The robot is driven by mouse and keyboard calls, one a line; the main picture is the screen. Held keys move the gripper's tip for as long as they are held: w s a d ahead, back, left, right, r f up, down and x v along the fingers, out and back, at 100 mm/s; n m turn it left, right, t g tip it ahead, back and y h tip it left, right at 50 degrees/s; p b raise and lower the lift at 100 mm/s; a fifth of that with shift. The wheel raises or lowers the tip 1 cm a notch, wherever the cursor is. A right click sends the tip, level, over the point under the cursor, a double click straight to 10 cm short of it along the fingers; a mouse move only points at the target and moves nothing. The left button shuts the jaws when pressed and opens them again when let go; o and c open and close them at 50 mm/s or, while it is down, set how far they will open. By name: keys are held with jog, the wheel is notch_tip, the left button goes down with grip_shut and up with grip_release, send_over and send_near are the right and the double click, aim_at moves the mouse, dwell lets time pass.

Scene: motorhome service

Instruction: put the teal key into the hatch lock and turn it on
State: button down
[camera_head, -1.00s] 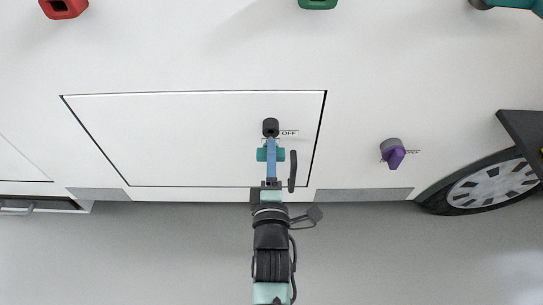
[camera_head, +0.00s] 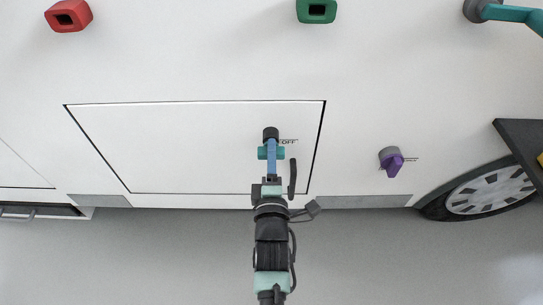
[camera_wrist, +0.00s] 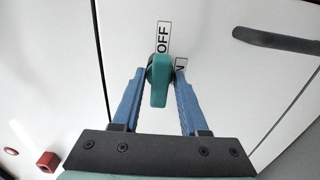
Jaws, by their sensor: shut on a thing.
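The hatch (camera_head: 190,150) is a white panel on the motorhome's side, outlined by a dark seam. Its lock (camera_head: 270,133) shows as a dark round cylinder near the panel's right side, beside an OFF label. My gripper (camera_head: 271,152) is at the lock, shut on the teal key (camera_head: 281,153). In the wrist view the teal key (camera_wrist: 159,88) sits between my blue fingers (camera_wrist: 160,78), in front of the lock, with its grip pointing down the picture. The OFF label (camera_wrist: 163,37) is above it, and a second label is partly hidden at its right. How deep the key sits is hidden.
A dark handle (camera_wrist: 275,40) is on the hatch near the lock. A purple key (camera_head: 395,168) sits in a grey lock to the right. A red holder (camera_head: 68,15), a green holder (camera_head: 317,11) and a teal crank (camera_head: 505,13) are on the wall.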

jog(key=shift+w+r+p, duration=0.1)
jog(key=shift+w+p, duration=0.2)
jog(key=shift+w, duration=0.1)
jog(key=shift+c, duration=1.8)
grip_release()
jog(key=s+p, duration=0.1)
jog(key=s, duration=1.2)
